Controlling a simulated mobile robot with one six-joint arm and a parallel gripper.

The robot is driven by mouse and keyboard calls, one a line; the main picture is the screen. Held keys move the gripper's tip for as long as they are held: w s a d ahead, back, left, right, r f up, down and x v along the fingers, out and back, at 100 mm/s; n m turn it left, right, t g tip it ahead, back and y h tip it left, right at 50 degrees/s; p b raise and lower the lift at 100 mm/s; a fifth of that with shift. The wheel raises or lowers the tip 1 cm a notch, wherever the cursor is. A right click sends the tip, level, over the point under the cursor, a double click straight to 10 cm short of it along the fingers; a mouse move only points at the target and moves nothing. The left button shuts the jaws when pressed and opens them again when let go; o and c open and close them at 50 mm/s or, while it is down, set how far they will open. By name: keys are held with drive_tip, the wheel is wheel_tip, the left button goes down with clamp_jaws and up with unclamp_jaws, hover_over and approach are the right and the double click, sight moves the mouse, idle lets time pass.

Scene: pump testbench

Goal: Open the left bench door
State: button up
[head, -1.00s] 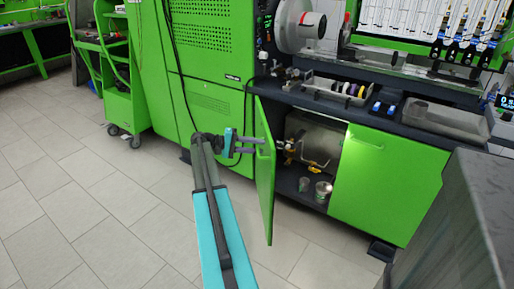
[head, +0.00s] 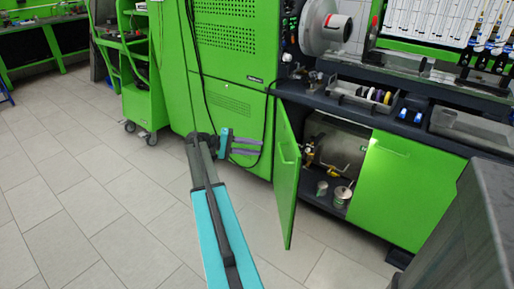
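The left bench door (head: 287,185) is a green panel standing swung out from the bench, its outer face turned to the left with a handle on it. The cupboard behind it (head: 331,150) is exposed. A small gap shows between the fingertips and the door in the head view.
Inside the cupboard are a metal tank, brass fittings and cans (head: 342,195). The right bench door (head: 397,190) is shut. A green cart (head: 143,95) stands at the back left. A grey block (head: 470,230) fills the lower right. The tiled floor at left is clear.

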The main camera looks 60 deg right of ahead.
drive_tip(key=shift+w, duration=0.1)
